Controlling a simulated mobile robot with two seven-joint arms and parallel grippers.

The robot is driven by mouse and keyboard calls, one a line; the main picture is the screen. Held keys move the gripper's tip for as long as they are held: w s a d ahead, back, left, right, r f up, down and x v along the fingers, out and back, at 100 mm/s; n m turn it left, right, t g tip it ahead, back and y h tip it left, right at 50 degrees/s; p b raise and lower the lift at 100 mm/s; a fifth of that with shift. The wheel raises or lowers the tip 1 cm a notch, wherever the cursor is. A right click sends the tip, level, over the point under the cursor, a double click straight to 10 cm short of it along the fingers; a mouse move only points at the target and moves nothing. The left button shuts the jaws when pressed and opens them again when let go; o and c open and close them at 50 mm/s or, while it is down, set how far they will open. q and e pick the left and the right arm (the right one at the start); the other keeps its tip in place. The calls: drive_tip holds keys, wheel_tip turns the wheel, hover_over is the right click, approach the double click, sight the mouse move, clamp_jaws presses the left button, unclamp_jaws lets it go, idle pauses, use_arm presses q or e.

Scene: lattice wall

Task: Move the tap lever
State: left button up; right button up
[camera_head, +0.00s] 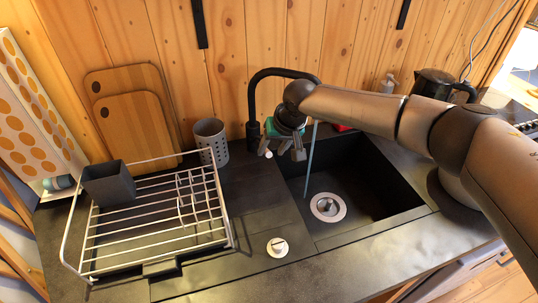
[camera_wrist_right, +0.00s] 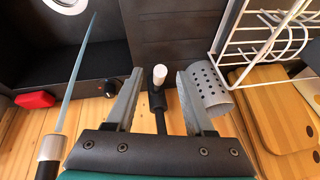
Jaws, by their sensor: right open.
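The black tap (camera_head: 256,95) stands behind the sink, its spout arching right. A thin blue stream of water (camera_head: 309,160) falls from it into the sink (camera_head: 375,180); the stream also shows in the right wrist view (camera_wrist_right: 75,75). My right gripper (camera_head: 281,149) is beside the tap, in front of its spout, and hides part of it. In the right wrist view, my right gripper (camera_wrist_right: 160,78) is open, with the tap lever (camera_wrist_right: 158,98) between its fingers. The lever is a dark rod with a pale tip and appears apart from both fingers. My left gripper is not in view.
A white dish rack (camera_head: 150,232) with a dark box (camera_head: 108,184) stands left of the sink. A perforated grey cup (camera_head: 211,142) is close to the tap's left. Cutting boards (camera_head: 140,125) lean on the wooden wall. A moka pot (camera_head: 435,84) stands behind my right arm.

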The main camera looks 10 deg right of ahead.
sight(270, 152)
drive_tip(key=shift+b+x, duration=0.3)
drive_tip(key=shift+x, duration=1.5)
drive_tip(key=shift+c, duration=0.2)
clamp_jaws()
